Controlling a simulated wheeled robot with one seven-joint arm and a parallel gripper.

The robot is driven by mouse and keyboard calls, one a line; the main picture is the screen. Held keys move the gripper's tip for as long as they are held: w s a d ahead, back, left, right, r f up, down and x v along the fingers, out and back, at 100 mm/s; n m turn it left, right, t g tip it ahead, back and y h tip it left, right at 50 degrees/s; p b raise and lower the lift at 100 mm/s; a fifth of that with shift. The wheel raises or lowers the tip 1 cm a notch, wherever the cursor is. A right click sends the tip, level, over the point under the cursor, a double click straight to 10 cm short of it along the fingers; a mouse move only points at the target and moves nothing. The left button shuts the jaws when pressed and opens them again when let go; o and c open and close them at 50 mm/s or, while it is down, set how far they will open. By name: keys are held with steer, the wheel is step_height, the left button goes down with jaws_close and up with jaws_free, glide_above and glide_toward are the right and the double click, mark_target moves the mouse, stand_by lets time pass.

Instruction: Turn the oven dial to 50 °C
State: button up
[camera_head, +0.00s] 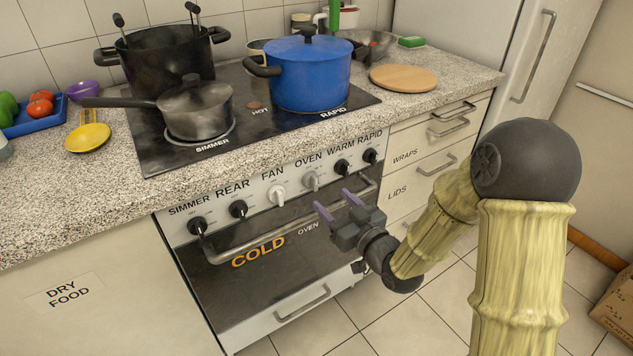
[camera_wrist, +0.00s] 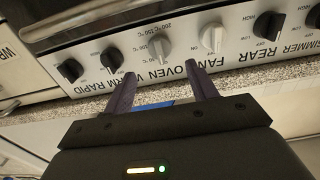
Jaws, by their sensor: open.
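The oven dial (camera_head: 311,181) is a light-coloured knob under the label OVEN on the stove's front panel, between the white fan dial (camera_head: 277,195) and the black warm knob (camera_head: 341,167). In the wrist view, where the panel appears upside down, the oven dial (camera_wrist: 159,46) has small temperature marks beside it, including 150 °C and 200 °C; its exact setting is too small to read. My gripper (camera_head: 336,203) is open and empty, in front of the panel near the oven dial. Its purple fingers (camera_wrist: 160,75) point toward the panel, apart from the dial.
The oven door handle (camera_head: 290,222) runs across below the dials, close to my gripper. Above, a blue pot (camera_head: 310,80), a grey saucepan (camera_head: 197,110) and a black pot (camera_head: 165,62) stand on the cooktop. Drawers (camera_head: 420,155) lie to the right.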

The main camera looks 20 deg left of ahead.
mark_target(317, 184)
steer(key=x, duration=0.7)
steer(key=shift+w+a, duration=0.25)
steer(key=c, duration=1)
steer(key=shift+m, duration=0.5)
steer(key=m+p, duration=0.1)
steer(key=m, duration=0.3)
steer(key=m+p, duration=0.2)
steer(key=m, duration=0.3)
steer(key=shift+w+d+f, duration=0.1)
steer(key=shift+d, duration=0.1)
